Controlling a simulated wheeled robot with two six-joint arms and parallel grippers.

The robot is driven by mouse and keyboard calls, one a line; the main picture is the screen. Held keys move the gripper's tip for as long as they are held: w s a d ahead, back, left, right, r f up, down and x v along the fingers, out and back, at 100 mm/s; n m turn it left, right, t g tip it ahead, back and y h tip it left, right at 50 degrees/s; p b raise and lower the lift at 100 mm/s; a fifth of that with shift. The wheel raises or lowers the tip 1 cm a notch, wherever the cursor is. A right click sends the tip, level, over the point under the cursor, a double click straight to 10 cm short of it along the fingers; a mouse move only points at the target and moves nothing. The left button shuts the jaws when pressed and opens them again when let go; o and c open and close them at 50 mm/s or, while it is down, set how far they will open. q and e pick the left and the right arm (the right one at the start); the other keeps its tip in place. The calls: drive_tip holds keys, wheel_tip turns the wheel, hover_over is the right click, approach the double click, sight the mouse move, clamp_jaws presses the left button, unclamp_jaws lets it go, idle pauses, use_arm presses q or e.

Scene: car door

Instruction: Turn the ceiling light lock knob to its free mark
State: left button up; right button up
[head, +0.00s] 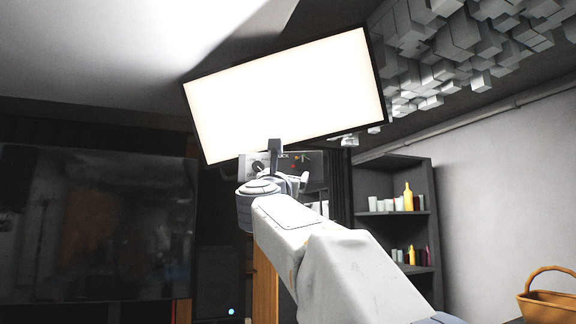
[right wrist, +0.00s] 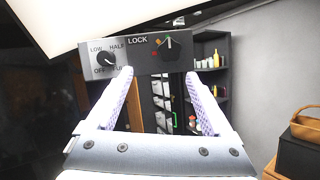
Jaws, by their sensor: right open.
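The ceiling light (head: 290,95) is a bright tilted panel with a dark frame. A grey control box (head: 314,164) hangs at its lower edge. In the right wrist view, the box carries the dark lock knob (right wrist: 167,51) on its right half, beside the word LOCK. A dimmer knob (right wrist: 106,59) with OFF, LOW and HALF labels sits on the left half. My right gripper (right wrist: 158,76) is open and empty, just below the box, its fingers apart from the lock knob. My left gripper is out of view.
A dark shelf (head: 393,208) with bottles and cups stands behind on the right. A wicker basket (head: 548,307) is at the lower right. A large dark screen (head: 95,225) fills the left. Grey block panels (head: 440,50) cover the ceiling at upper right.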

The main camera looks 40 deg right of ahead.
sight(303, 163)
drive_tip(key=shift+m+g+h, duration=0.4)
drive_tip(key=shift+m+g, duration=0.1)
drive_tip(key=shift+m, duration=0.2)
drive_tip(key=p+x, duration=0.2)
drive_tip(key=x, duration=0.1)
drive_tip(key=s+p+x, duration=0.1)
drive_tip(key=p+x, duration=0.1)
drive_tip(key=x, duration=0.1)
drive_tip(key=p+x, duration=0.2)
drive_tip(key=x, duration=0.2)
drive_tip(key=shift+s+d+r, duration=0.1)
drive_tip(key=shift+d+r, duration=0.25)
drive_tip(key=shift+d, duration=0.05)
drive_tip(key=shift+w+d+p, duration=0.3)
drive_tip(key=shift+d+p, duration=0.05)
drive_tip(key=shift+p, duration=0.05)
clamp_jaws()
